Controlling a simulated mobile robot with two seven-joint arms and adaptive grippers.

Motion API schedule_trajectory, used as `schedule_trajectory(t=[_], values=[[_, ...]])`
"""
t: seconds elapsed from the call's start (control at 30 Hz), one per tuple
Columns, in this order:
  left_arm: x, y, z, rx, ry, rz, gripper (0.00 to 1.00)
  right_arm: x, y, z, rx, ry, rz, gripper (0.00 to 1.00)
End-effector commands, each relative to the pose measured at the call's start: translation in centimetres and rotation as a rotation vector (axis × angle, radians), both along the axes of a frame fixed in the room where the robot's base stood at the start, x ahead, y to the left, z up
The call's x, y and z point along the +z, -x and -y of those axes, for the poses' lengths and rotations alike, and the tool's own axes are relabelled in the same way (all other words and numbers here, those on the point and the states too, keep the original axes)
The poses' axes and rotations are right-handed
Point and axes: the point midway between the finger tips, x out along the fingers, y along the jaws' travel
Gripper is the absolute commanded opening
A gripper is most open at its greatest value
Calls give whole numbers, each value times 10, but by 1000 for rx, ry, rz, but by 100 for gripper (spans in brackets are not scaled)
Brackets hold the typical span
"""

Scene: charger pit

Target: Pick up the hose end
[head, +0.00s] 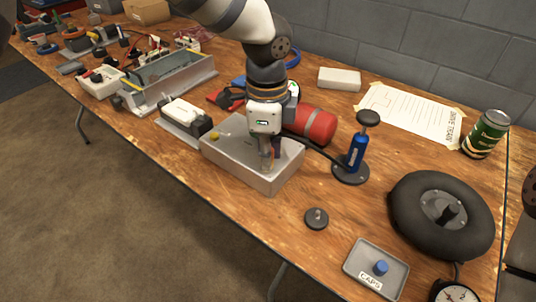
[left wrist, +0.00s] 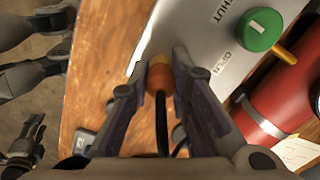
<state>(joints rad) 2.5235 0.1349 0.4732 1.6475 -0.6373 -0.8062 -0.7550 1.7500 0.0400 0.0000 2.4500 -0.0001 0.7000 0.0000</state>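The hose end is an orange-brown fitting on a black hose. In the left wrist view the hose end (left wrist: 160,76) sits between my left fingertips, with the hose running back toward the palm. My left gripper (head: 268,165) points down over the grey box with the yellow knob (head: 236,168). Its fingers appear closed against both sides of the hose end, which is mostly hidden in the head view. The black hose runs right toward a blue hand pump (head: 357,150) on a round dark base.
A red cylinder (head: 314,126) lies behind the gripper; a panel with a green knob (left wrist: 260,30) is near it. A black tyre (head: 420,235), a grey caps tray (head: 363,278) and a small dark cap (head: 316,218) stand right. A green can (head: 484,135) is at the back.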

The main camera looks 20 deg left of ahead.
Motion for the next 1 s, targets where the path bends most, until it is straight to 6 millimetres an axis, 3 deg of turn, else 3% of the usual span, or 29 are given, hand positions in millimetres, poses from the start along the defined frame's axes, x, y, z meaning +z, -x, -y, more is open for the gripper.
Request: schedule_trajectory(t=[0.37,0.53,0.77,0.9,1.0], values=[[4,0,0,0,-1,1,0,0,0,0,0,0,1,40],[33,-1,0,3,1,5,0,3,-3,0,0,0,12,40],[104,48,25,-1,-1,19,0,22,-24,0,0,0,87,40],[119,87,46,-2,-3,14,0,31,-34,0,0,0,124,40],[124,105,56,-1,-2,6,0,30,-33,0,0,0,120,40]])
